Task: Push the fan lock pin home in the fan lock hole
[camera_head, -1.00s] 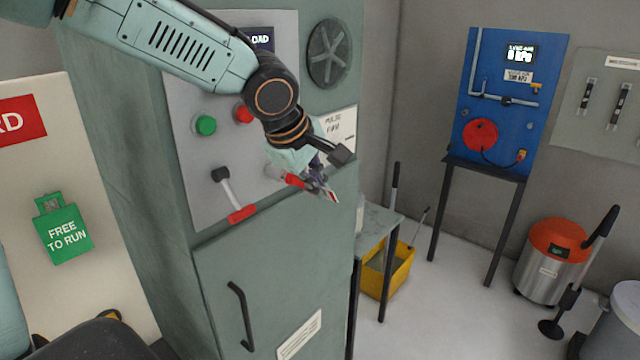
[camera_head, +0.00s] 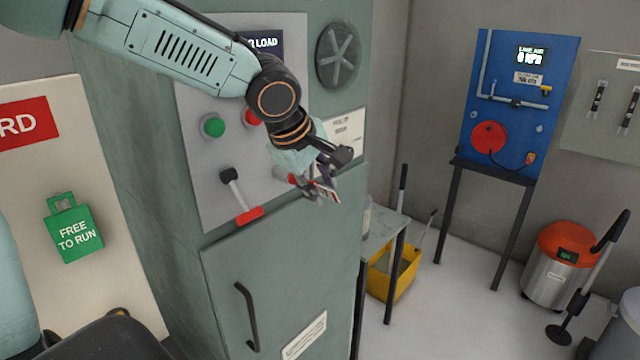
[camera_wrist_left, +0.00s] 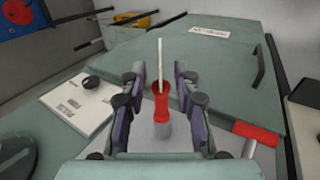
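A red pin (camera_wrist_left: 161,103) stands out of a grey round socket (camera_wrist_left: 163,130) on the cabinet's control panel, with a thin pale piece beyond its red part. In the head view the red pin (camera_head: 294,180) and a small red-and-white piece (camera_head: 327,193) show beside my left gripper (camera_head: 327,178). In the wrist view my left gripper (camera_wrist_left: 160,95) is open, one finger on each side of the pin, with gaps between. The hole itself is hidden behind the pin and socket. My right gripper is not in view.
A red-handled lever (camera_head: 240,202) sits left of the pin, below green (camera_head: 213,126) and red buttons. A fan wheel (camera_head: 339,56) is above right. The cabinet door has a black handle (camera_head: 246,315). A small table (camera_head: 382,232) and yellow bucket (camera_head: 396,279) stand right.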

